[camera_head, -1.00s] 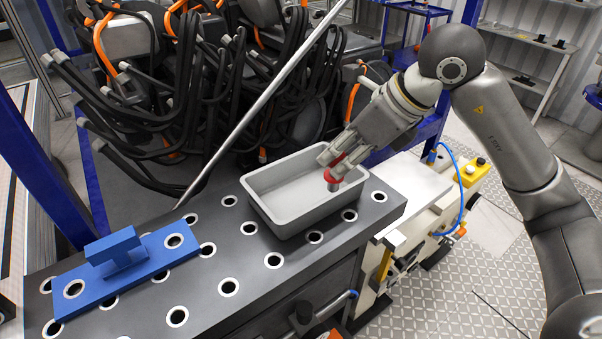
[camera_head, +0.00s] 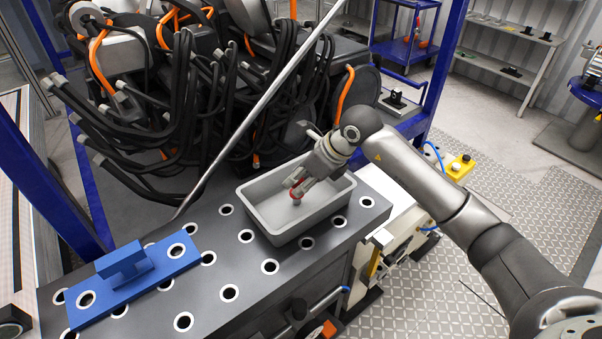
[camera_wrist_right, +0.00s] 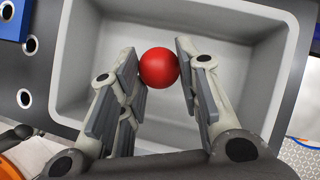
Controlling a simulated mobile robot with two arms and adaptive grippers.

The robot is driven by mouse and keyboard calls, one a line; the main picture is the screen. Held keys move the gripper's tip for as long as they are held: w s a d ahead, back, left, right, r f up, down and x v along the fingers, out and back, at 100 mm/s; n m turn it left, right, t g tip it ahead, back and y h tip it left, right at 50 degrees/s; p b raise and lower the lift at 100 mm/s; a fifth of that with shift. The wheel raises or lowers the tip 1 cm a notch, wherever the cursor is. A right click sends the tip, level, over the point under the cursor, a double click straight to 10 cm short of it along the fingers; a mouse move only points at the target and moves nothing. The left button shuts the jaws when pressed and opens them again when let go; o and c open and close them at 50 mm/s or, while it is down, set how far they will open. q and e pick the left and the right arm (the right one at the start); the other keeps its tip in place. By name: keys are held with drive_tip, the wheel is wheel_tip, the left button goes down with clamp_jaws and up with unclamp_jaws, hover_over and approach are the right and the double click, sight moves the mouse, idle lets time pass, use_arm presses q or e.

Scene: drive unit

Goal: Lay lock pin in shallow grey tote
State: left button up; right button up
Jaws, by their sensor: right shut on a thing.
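The shallow grey tote (camera_head: 275,230) stands on the dark perforated bench top, and its pale interior (camera_wrist_right: 225,40) fills much of the right wrist view. My right gripper (camera_head: 297,186) is inside the tote's outline, shut on the lock pin (camera_head: 297,194). The pin's round red head (camera_wrist_right: 158,67) sits between the two fingers in the right wrist view. Its shank is hidden there, below the head. I cannot tell whether the pin touches the tote floor. My left gripper does not show.
A blue plate with a raised block (camera_head: 135,273) lies on the bench's left part. The perforated bench (camera_head: 250,275) has free room in front of the tote. Black hoses (camera_head: 190,110) and a slanted grey rod (camera_head: 260,104) crowd the space behind.

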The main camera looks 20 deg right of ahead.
drive_tip(key=shift+s+f, duration=0.1)
drive_tip(key=shift+f+b, duration=0.2)
drive_tip(key=shift+b, duration=0.1)
drive_tip(key=o, duration=1.2)
drive_tip(key=shift+r, duration=0.1)
drive_tip(key=shift+c, duration=0.2)
drive_tip(key=shift+d+r, duration=0.1)
drive_tip(key=shift+r, duration=0.1)
drive_tip(key=b+v, duration=0.3)
drive_tip(key=v, duration=0.8)
drive_tip(key=shift+d+r, duration=0.15)
drive_tip(key=shift+r, duration=0.2)
